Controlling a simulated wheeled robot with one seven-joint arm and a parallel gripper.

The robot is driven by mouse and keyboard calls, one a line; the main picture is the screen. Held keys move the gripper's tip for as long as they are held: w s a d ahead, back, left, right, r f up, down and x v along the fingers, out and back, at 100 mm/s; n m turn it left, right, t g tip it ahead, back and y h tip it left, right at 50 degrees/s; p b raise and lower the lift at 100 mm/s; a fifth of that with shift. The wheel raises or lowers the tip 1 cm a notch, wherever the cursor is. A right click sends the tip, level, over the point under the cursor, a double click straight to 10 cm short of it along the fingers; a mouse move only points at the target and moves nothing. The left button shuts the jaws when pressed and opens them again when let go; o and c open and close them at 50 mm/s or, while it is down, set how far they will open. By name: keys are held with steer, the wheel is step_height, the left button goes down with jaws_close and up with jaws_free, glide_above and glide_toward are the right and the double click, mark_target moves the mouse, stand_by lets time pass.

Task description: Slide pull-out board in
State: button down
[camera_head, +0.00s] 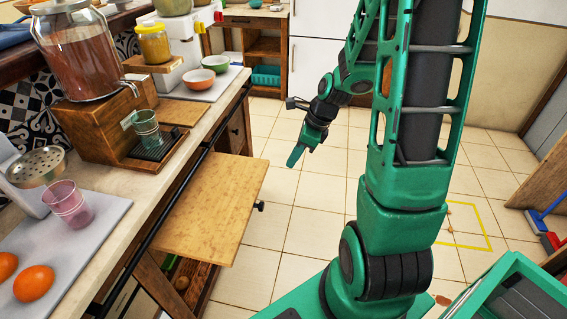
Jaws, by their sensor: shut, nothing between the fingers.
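The pull-out board (212,207) is a light wooden panel sticking out from under the counter on the left. It is level and extends over the floor, with a small black knob (260,206) at its outer edge. Its inner part is hidden under the counter. My gripper (294,158) is shut and empty. It hangs in the air over the tiled floor, beyond and to the right of the board, and appears apart from it.
The counter (176,171) with a black rail (146,244) runs along the left. It carries a drink dispenser (75,50), a green cup (146,128), a pink cup (68,203) and oranges (33,283). An open drawer (190,281) shows below the board. The tiled floor (300,215) in the middle is clear.

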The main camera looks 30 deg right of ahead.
steer(key=w+a+f, duration=0.5)
steer(key=f, duration=0.3)
steer(key=shift+w, duration=0.1)
stand_by(0.5)
